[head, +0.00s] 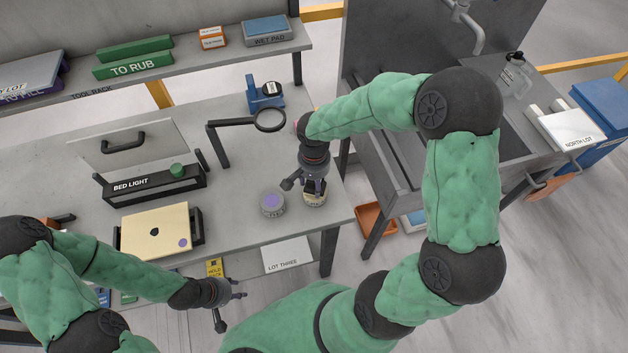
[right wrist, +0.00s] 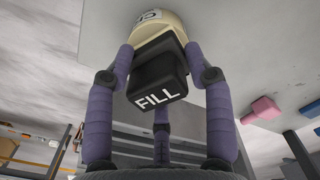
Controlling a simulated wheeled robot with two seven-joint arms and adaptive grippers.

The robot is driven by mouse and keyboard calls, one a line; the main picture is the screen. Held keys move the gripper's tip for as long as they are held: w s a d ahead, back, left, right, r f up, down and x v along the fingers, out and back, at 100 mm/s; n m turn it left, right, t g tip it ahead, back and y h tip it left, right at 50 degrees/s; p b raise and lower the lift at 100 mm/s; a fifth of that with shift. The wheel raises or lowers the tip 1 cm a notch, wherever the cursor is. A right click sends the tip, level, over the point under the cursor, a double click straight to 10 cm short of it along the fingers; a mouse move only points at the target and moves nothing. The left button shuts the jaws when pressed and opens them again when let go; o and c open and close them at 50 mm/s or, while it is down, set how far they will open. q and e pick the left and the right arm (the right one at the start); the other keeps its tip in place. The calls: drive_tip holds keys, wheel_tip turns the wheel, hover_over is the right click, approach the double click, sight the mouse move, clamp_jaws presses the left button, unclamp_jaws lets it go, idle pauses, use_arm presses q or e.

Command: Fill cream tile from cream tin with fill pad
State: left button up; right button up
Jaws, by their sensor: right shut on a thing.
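The cream tile (head: 140,222) lies in a dark holder on the bench, with a small black mark and a purple dot on it. The cream tin (head: 315,199) stands near the bench's right edge; it also shows at the top of the right wrist view (right wrist: 128,32). My right gripper (head: 309,186) is over the tin, shut on the black fill pad (right wrist: 158,80), lettered FILL. The pad's far end is at the tin; I cannot tell whether they touch. My left gripper (head: 230,306) is open and empty in front of the bench, right of the tile.
A purple-grey tin (head: 272,203) stands just left of the cream tin. A magnifier on a stand (head: 222,145), a blue stand (head: 265,95) and the bed light box (head: 150,186) are behind. A LOT THREE card (head: 287,255) is at the front edge. A sink is right.

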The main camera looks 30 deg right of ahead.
drive_tip(key=shift+r+p, duration=2.15)
drive_tip(key=shift+r, duration=1.35)
use_arm(q)
wheel_tip(320, 180, up, 4)
drive_tip(key=shift+r, duration=0.2)
